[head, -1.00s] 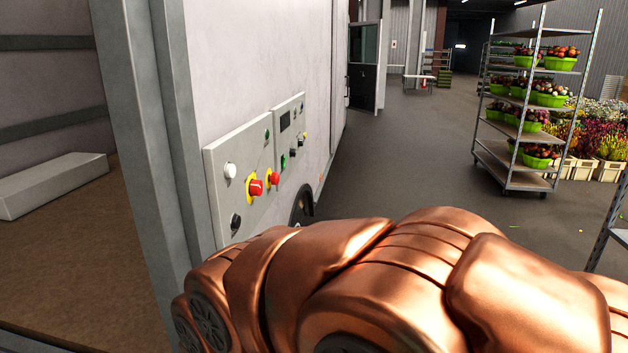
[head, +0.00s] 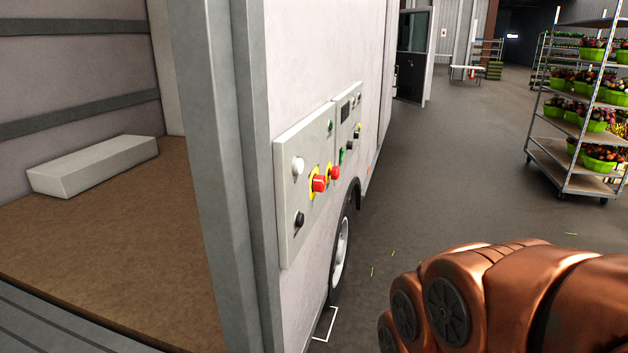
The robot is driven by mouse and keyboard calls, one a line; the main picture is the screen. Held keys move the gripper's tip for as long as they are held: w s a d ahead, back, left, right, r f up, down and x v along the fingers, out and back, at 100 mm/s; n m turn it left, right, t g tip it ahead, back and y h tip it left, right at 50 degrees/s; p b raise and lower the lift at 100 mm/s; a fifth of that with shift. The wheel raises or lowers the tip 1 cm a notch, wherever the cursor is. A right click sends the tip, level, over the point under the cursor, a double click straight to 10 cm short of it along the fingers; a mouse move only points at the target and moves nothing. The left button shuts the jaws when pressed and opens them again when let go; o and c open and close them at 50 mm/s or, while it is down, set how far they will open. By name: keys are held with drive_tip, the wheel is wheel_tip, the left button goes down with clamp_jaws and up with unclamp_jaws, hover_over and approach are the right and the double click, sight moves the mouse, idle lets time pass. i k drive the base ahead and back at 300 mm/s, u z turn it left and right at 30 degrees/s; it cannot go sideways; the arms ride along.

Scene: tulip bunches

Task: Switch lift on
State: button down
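In the head view, a grey control panel (head: 300,195) is fixed on the side wall of a white truck body. It carries a white button (head: 298,166), a red button on a yellow ring (head: 319,183), a black knob (head: 299,219) and a small green button (head: 330,125). A second panel (head: 346,125) beside it has a dark display, a second red button (head: 334,172) and several small controls. Which control is for the lift cannot be read. My copper-coloured arm is at the lower right, apart from the panels. My gripper is not visible.
The truck's open cargo space (head: 90,220) is at left, with a pale block (head: 95,165) on its floor. A grey door post (head: 225,150) stands between it and the panels. A wheel (head: 341,250) is below. A flower trolley (head: 580,120) stands at right. The floor (head: 440,170) between is clear.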

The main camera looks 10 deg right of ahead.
sight(319, 182)
drive_tip(key=k, duration=1.15)
drive_tip(key=z, duration=0.55)
drive_tip(key=i, duration=1.4)
drive_tip(key=u, duration=0.75)
